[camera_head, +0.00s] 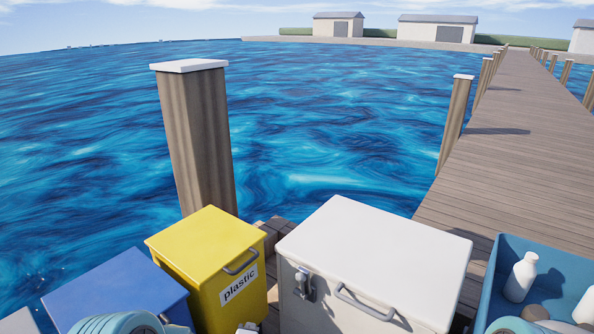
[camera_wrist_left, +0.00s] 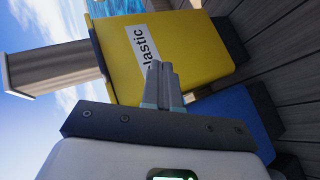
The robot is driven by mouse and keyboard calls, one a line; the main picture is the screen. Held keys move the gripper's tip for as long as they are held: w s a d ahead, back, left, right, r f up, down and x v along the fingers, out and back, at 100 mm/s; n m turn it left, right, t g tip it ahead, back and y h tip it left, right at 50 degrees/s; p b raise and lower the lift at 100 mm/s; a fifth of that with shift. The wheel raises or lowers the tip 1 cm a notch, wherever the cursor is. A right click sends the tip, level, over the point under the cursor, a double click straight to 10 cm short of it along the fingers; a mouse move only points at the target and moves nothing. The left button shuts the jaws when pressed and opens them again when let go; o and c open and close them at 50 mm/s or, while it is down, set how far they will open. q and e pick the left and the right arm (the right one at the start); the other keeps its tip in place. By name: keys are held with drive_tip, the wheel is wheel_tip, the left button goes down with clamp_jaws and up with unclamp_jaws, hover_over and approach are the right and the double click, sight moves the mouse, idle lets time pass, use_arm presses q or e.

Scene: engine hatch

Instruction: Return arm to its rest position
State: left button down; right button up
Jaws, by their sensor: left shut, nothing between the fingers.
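My left gripper (camera_wrist_left: 160,68) is shut and empty in the left wrist view, its two fingers together. The fingers appear in front of the yellow bin (camera_wrist_left: 192,40) labelled "plastic"; I cannot tell how wide the gap is. In the head view, a small part of the left gripper (camera_head: 248,328) shows at the bottom edge, in front of the yellow bin (camera_head: 197,250). A rounded pale blue part of my left arm shows at the lower left. My right gripper is not in view.
A blue bin (camera_head: 118,292) stands left of the yellow one. A closed white box (camera_head: 375,252) with a latch stands right of it. A blue crate (camera_head: 555,258) at the right holds white bottles (camera_head: 521,277). A wooden post (camera_head: 197,135) rises behind the bins, with water beyond.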

use_arm(q)
drive_tip(key=s+a+f+m+g+h, duration=0.1)
drive_tip(key=s+a+f+m+g, duration=0.15)
drive_tip(key=s+f, duration=0.5)
drive_tip(key=s+a+f+m+g+h, duration=0.1)
drive_tip(key=s+f+m+g, duration=0.25)
drive_tip(key=s, duration=0.65)
drive_tip(key=s+d+f+m+g+h, duration=0.1)
drive_tip(key=s+d+m+g, duration=0.2)
drive_tip(key=s, duration=0.5)
drive_tip(key=s+d+f+m+g+h, duration=0.1)
drive_tip(key=s+m+g, duration=0.25)
drive_tip(key=s, duration=0.35)
use_arm(e)
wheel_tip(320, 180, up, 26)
drive_tip(key=p, duration=2.6)
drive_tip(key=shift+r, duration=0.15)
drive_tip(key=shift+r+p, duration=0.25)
drive_tip(key=shift+p, duration=0.15)
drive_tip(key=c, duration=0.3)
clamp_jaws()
use_arm(q)
wheel_tip(320, 180, up, 27)
drive_tip(key=m, duration=0.1)
drive_tip(key=shift+a, duration=0.2)
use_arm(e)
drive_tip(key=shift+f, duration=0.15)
use_arm(q)
drive_tip(key=shift+w+m+t, duration=0.15)
drive_tip(key=shift+m+t, duration=0.1)
